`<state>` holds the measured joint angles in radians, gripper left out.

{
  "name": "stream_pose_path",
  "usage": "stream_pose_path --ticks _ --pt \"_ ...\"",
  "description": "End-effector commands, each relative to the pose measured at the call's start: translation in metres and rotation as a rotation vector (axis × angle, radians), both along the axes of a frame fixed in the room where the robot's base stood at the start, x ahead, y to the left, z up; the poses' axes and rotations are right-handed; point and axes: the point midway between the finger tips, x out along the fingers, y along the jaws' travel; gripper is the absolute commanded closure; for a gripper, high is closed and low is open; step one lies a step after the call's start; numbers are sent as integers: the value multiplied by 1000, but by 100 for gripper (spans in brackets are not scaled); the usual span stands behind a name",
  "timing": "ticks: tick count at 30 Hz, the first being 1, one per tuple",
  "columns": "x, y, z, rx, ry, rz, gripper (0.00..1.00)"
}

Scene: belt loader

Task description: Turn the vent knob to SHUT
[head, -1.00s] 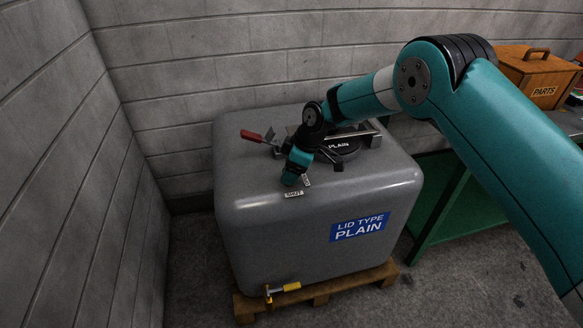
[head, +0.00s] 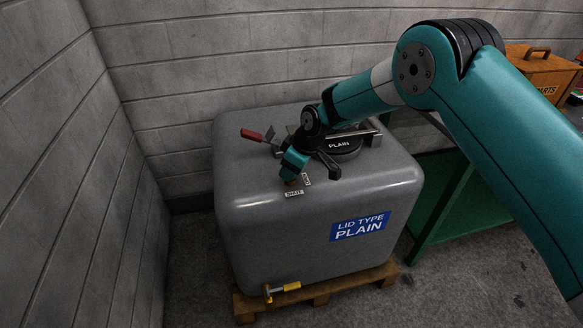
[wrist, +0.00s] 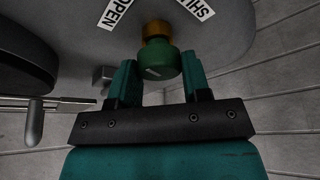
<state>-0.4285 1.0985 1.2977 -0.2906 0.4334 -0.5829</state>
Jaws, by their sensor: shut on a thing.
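The vent knob (wrist: 163,60) is green with a white mark on its face, on a brass-coloured stem (wrist: 156,30). My gripper (wrist: 158,68) is shut on the knob, one finger on each side. The OPEN label (wrist: 122,12) is to the left of the stem and the SHUT label (wrist: 194,6) to the right in the wrist view. In the head view my gripper (head: 292,172) is low over the top of the grey tank (head: 260,195), beside the SHUT label (head: 294,193). There it mostly hides the knob. I cannot tell exactly where the mark points.
A black lid (head: 345,146) marked PLAIN lies close behind my gripper. A red-handled clamp (head: 252,135) is to its left. The tank stands on a wooden pallet (head: 330,290) with a yellow-handled tap (head: 285,287) low in front. A wooden PARTS box (head: 540,70) is at right.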

Motion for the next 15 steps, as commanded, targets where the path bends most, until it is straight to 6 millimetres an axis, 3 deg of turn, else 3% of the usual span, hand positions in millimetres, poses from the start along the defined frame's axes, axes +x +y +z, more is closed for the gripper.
stream_pose_path --ticks 15 --pt "-2 2 0 0 -1 -491 80"
